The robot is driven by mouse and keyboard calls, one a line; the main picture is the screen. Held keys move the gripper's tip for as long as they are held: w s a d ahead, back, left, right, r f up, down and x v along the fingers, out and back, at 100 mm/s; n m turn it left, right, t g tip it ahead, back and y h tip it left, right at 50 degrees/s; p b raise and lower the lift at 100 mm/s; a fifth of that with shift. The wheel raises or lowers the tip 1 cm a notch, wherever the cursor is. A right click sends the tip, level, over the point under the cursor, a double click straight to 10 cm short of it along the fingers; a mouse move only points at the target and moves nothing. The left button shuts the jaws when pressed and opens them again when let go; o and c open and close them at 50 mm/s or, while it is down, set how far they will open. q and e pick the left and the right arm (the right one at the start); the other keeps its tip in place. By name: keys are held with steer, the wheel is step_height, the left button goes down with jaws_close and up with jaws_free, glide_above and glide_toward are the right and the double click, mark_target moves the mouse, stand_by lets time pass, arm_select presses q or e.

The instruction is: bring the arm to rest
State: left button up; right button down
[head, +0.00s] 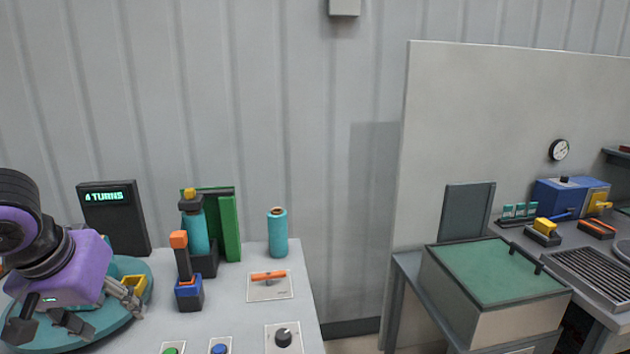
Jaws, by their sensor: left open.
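My left gripper (72,316) is in the lower left of the head view, with a purple body and grey fingers. It is open and its fingers are spread. It appears over a round teal disc (118,327) on the grey table, and its body hides much of the disc. I see nothing held between the fingers. My right gripper is not in view.
The grey table holds a "4 TURNS" display (114,218), an orange-topped lever (188,270), a teal cylinder (277,233), an orange switch (268,276) and a black knob (283,337). A partition (520,125) and green-topped box (495,271) stand right, beyond a gap.

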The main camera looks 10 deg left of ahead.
arm_select(q)
steer(key=w+a+f+t+h, duration=0.15)
steer(key=a+f, duration=0.25)
steer(key=f, duration=1.1)
steer(key=s+f, duration=0.3)
steer(key=f, duration=0.5)
steer(key=s+f, duration=0.3)
steer(key=f, duration=0.5)
steer(key=s+d+f+m+t, duration=0.1)
steer(key=s+d+f+m, duration=0.1)
steer(key=s+d+f, duration=0.85)
steer(key=s+d+f+m, duration=0.1)
steer(key=d+f, duration=0.1)
steer(key=d, duration=0.3)
steer(key=s+d+f+m+t, duration=0.1)
steer(key=d+f, duration=0.2)
steer(key=d, duration=0.2)
steer(key=shift+s+d+p, duration=0.35)
steer(key=shift+s+p, duration=0.05)
